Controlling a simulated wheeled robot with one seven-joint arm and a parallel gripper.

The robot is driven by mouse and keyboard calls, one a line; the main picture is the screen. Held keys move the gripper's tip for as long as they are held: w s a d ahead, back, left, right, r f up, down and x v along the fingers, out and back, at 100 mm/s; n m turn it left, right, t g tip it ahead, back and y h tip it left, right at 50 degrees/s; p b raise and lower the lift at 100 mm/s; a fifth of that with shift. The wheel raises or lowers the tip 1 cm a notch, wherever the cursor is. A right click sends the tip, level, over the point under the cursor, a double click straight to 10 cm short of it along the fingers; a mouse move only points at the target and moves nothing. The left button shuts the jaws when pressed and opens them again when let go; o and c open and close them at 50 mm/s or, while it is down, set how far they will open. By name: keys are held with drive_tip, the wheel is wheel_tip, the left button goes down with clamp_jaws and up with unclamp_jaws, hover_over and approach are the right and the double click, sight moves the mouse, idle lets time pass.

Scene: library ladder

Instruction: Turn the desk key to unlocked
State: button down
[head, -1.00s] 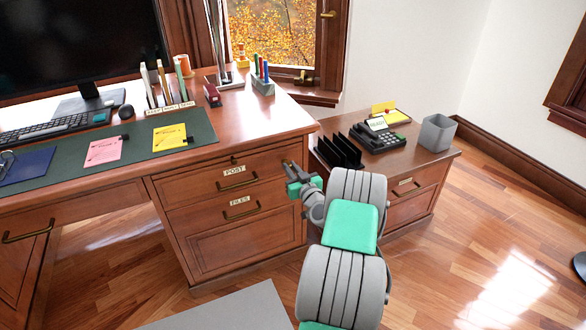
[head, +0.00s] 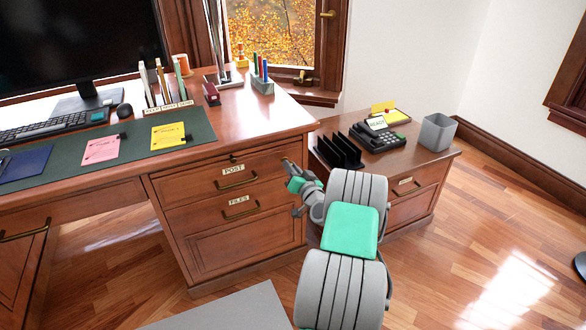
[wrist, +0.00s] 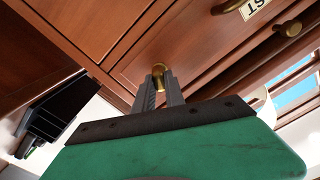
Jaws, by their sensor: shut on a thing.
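The brass desk key (wrist: 158,72) sits at the front of the desk pedestal, beside the drawer labelled POST (head: 232,170). In the wrist view the two grey fingers of my gripper (wrist: 164,88) are closed around it. The fingers hide most of the key, so its exact angle is hard to read. In the head view my gripper (head: 289,169) reaches the upper right corner of the desk front, and the key is too small there to make out clearly.
A drawer labelled FILES (head: 239,208) is below POST, with brass pulls on both. A lower cabinet (head: 412,190) to the right carries a phone (head: 378,136), a black file rack (head: 340,151) and a grey bin (head: 438,132).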

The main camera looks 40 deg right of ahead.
drive_tip(key=m, duration=0.6)
drive_tip(key=m+p, duration=0.1)
drive_tip(key=m, duration=0.4)
drive_tip(key=shift+d+m, duration=0.2)
drive_tip(key=shift+m, duration=0.2)
idle(0.3)
drive_tip(key=c, duration=1.4)
unclamp_jaws()
drive_tip(key=shift+f, duration=0.1)
drive_tip(key=p+v, duration=0.1)
drive_tip(key=v, duration=0.7)
drive_tip(key=shift+p, duration=0.3)
